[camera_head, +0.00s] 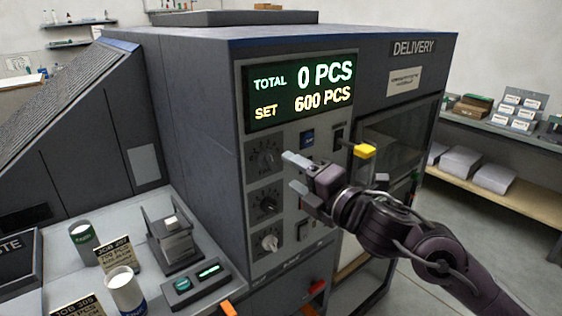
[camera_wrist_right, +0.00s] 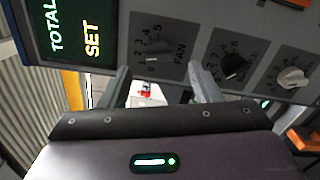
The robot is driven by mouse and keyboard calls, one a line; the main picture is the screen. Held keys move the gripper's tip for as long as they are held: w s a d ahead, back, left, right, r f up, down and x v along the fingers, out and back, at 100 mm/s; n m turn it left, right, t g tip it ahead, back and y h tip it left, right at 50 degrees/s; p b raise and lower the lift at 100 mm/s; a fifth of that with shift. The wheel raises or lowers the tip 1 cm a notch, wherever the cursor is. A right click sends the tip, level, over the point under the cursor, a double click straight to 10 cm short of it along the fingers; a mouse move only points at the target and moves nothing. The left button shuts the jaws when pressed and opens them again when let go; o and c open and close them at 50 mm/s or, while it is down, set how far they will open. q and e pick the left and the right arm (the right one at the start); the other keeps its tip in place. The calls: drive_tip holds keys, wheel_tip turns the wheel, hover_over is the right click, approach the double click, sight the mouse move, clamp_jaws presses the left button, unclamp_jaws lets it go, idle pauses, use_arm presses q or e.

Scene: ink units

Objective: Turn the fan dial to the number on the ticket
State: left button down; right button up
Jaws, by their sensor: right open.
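The fan dial (camera_head: 266,157) is the top dark knob in a column of three on the machine's front, left of my right gripper. In the right wrist view the fan dial (camera_wrist_right: 154,50) has the word FAN beside it and small numbers around it. I cannot surely tell which number it points to. My right gripper (camera_head: 289,171) is open and empty, its fingertips just short of the panel near the dial; the fingers (camera_wrist_right: 160,78) show apart in the wrist view. Printed cards, JOB 207 (camera_head: 117,252) and JOB 305 (camera_head: 78,309), stand at lower left; their small text is unreadable.
Below the fan dial are another dark knob (camera_head: 265,204) and a pale knob (camera_head: 269,243). The display (camera_head: 301,91) reads TOTAL 0 PCS, SET 600 PCS. Cans, one white (camera_head: 125,296), and a small grey device (camera_head: 174,246) stand on the left bench.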

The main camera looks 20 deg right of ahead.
sight(274, 163)
drive_tip(key=p+x, duration=0.1)
drive_tip(key=x, duration=0.4)
drive_tip(key=shift+w+a+r+p, duration=0.15)
drive_tip(key=shift+a+p, duration=0.1)
drive_tip(key=shift+p, duration=0.15)
drive_tip(key=shift+w, duration=0.35)
use_arm(q)
drive_tip(key=shift+d+r, duration=0.25)
drive_tip(key=shift+r, duration=0.3)
drive_tip(key=shift+d+r, duration=0.25)
drive_tip(key=shift+r, duration=0.3)
use_arm(e)
drive_tip(key=shift+a+f, duration=0.1)
drive_tip(key=shift+f, duration=0.1)
use_arm(q)
drive_tip(key=shift+a, duration=0.2)
use_arm(e)
drive_tip(key=c, duration=1)
